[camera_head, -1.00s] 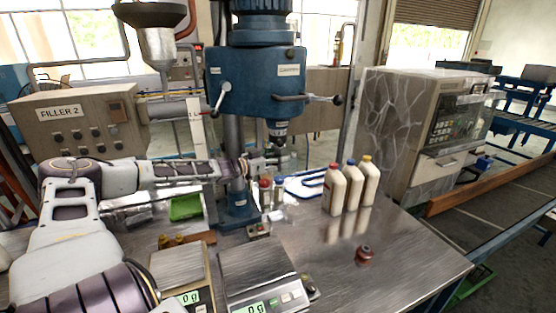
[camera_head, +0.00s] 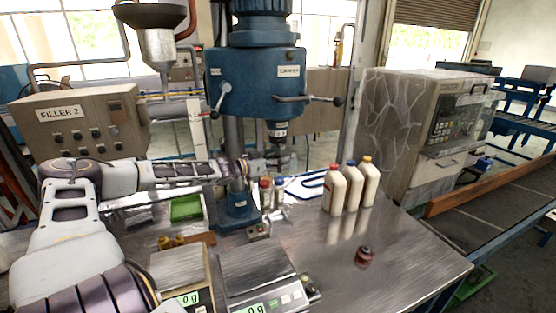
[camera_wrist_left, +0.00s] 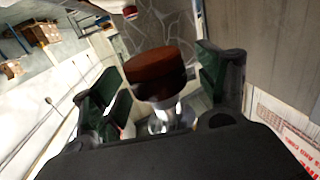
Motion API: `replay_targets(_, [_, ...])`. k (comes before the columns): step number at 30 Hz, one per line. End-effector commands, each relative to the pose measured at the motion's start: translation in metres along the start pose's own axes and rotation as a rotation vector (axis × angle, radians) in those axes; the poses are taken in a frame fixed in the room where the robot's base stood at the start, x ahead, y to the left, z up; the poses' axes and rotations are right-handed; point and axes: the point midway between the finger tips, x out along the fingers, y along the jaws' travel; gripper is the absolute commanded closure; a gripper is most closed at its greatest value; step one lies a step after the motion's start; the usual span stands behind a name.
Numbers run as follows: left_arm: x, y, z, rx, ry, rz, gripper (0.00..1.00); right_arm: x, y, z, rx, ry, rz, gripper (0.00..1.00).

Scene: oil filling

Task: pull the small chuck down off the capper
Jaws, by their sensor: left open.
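The capper (camera_head: 256,82) is a blue drill-press-like machine at the centre, with its spindle (camera_head: 279,129) pointing down. In the left wrist view, the small chuck (camera_wrist_left: 160,75) is a short cylinder with a red-brown face and dark band, with shiny metal behind it. My left gripper (camera_head: 268,163) is just below the spindle. In the left wrist view its open fingers (camera_wrist_left: 165,88) stand on either side of the chuck, with visible gaps. In the head view the chuck is too small to make out clearly. My right gripper is not in view.
Three white bottles (camera_head: 351,188) stand right of the capper, and small capped bottles (camera_head: 271,192) stand near its base. A dark red round part (camera_head: 364,256) lies on the steel table (camera_head: 410,250). Two scales (camera_head: 255,268) are in front. The table's right side is mostly clear.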

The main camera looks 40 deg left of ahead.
Motion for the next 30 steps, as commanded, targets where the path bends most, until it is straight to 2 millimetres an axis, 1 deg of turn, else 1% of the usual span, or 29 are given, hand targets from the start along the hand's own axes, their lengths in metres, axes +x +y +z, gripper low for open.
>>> replay_targets(14, [0.000, 0.000, 0.001, 0.000, 0.000, 0.000, 0.26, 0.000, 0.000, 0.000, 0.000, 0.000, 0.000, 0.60])
replay_targets(30, [0.001, 0.000, 0.010, 0.000, 0.000, 0.000, 0.26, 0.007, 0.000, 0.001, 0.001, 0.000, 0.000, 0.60])
